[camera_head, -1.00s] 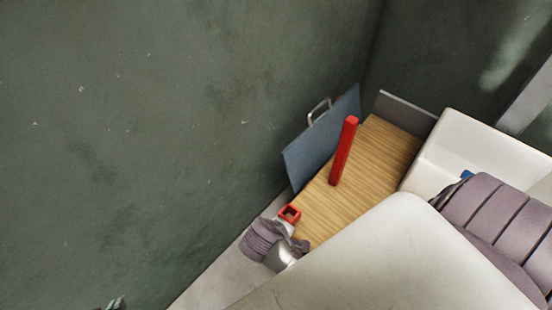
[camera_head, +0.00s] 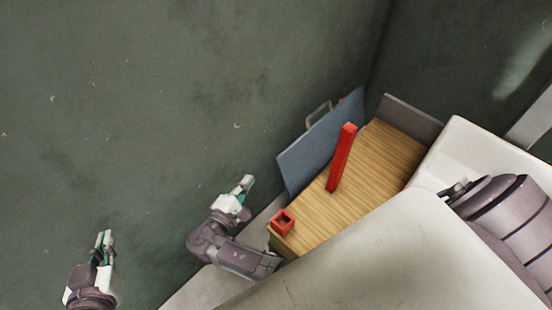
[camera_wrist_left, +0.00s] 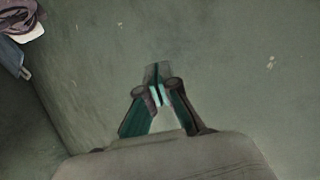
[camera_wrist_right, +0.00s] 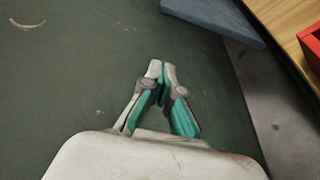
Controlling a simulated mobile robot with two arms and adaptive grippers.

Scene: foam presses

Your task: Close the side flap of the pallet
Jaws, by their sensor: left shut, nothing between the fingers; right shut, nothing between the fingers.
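The side flap (camera_head: 318,150) is a blue-grey panel with a grey handle (camera_head: 319,113) on its outer face. It leans outward along the left side of the wooden pallet (camera_head: 393,152), tilted away from it. My right gripper (camera_head: 247,183) is shut and empty, left of the flap and apart from it. The right wrist view shows the flap (camera_wrist_right: 215,14) at the top, beyond my right fingertips (camera_wrist_right: 162,68). My left gripper (camera_head: 106,238) is shut and empty at the lower left, far from the flap. The left wrist view shows its fingertips (camera_wrist_left: 155,75) against green.
A tall red post (camera_head: 342,158) stands on the pallet. A red square socket (camera_head: 282,222) sits at its near corner and shows in the right wrist view (camera_wrist_right: 313,45). A grey panel (camera_head: 410,117) stands at the far end. Green wall or floor lies left.

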